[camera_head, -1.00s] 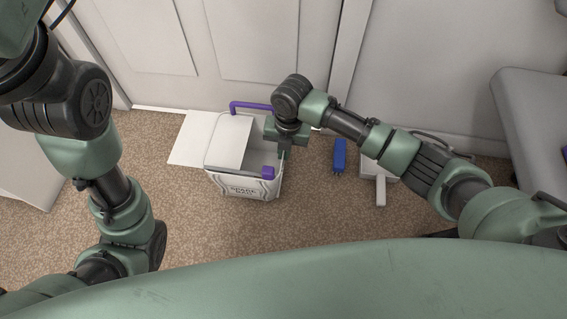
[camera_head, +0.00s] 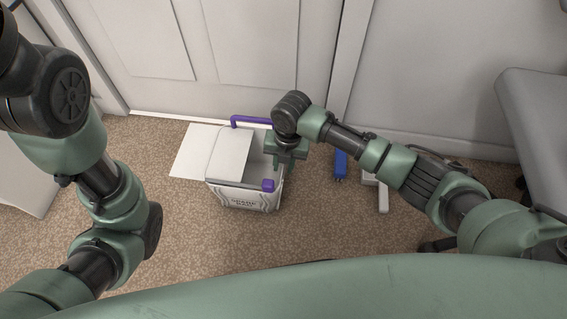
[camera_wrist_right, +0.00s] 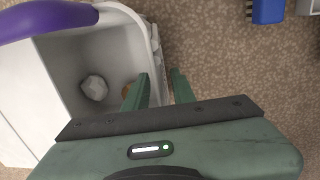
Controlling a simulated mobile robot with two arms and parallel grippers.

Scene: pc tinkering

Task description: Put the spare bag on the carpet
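No separate spare bag can be made out. The bin's inside shows in the right wrist view, with a crumpled white piece (camera_wrist_right: 94,88) and a small brown piece (camera_wrist_right: 129,89) at the bottom. My right gripper (camera_head: 284,172) is at the bin's right side, pointing down. In the right wrist view its fingers (camera_wrist_right: 161,86) are apart, one inside and one outside the bin's right rim (camera_wrist_right: 157,50). My left gripper is out of view.
A blue brush-like thing (camera_head: 340,165) and a white tool (camera_head: 382,195) lie to the right. A grey chair (camera_head: 535,125) stands far right. Carpet in front is clear.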

